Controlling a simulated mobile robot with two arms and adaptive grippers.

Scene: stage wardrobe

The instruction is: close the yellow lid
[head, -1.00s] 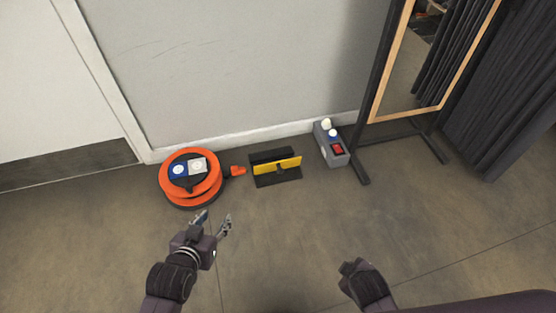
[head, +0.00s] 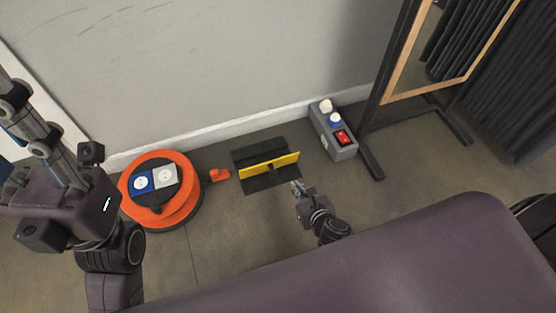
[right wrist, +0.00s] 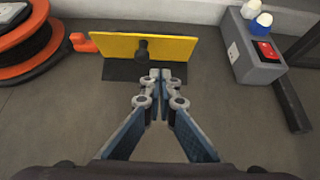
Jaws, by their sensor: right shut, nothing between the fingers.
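The yellow lid (head: 284,161) stands raised and tilted across a low black box (head: 256,153) on the floor by the wall. In the right wrist view the yellow lid (right wrist: 181,49) shows a dark knob (right wrist: 142,49) at its middle. A flat dark surface (right wrist: 118,71) lies along its near side. My right gripper (head: 296,186) is shut and empty, just in front of the lid's near right side; its tips (right wrist: 161,75) show a little below the knob. Whether they touch anything is unclear. My left gripper (head: 38,140) is large at the left edge, its fingers partly cut off.
A grey switch box (head: 342,151) with a red switch stands to the right, beside a mirror stand (head: 371,160). The wall (head: 230,70) is close behind. Floor in front is partly hidden by my body.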

